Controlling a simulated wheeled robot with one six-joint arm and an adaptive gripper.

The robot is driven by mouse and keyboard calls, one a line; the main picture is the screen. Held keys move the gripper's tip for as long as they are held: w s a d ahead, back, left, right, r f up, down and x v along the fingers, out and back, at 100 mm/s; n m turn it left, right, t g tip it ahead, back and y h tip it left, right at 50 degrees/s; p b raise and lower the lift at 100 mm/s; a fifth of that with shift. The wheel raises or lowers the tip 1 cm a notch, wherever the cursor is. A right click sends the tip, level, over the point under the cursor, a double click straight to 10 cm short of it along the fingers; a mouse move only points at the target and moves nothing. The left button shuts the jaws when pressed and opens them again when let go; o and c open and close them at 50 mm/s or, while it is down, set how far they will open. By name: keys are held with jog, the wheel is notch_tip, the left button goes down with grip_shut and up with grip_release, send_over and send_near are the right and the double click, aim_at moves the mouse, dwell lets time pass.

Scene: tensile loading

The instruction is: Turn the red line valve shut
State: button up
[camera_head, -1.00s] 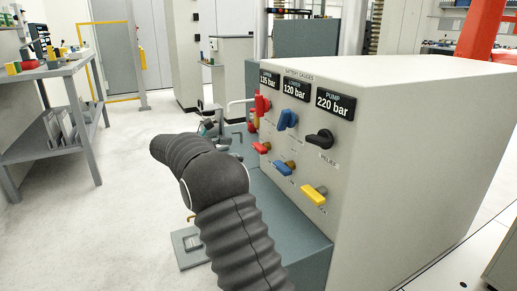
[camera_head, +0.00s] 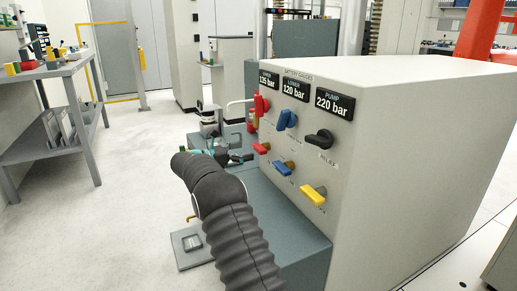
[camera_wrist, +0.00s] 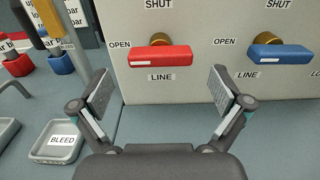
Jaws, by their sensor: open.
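The red line valve (camera_wrist: 160,58) is on the pale panel face in the wrist view, with its handle lying level. OPEN is printed to its left, SHUT above and LINE below. In the head view the red line valve (camera_head: 261,148) is the lower red handle on the cabinet. My gripper (camera_wrist: 162,90) is open and empty, facing the panel. Its fingers stand wide on the left and right, just below the handle in the picture, with no visible contact. In the head view my gripper (camera_head: 236,157) is small and partly hidden by my arm.
A blue line valve (camera_wrist: 280,56) is to the right, and a yellow handle (camera_head: 314,194) is farther along the cabinet. A tray marked BLEED (camera_wrist: 60,143) lies at lower left. Upright tools with red and blue blocks (camera_wrist: 60,62) stand left of the panel.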

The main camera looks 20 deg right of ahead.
aim_at(255, 148)
jog(key=shift+w+d, duration=0.1)
jog(key=shift+d, duration=2.7)
jog(key=c, duration=1)
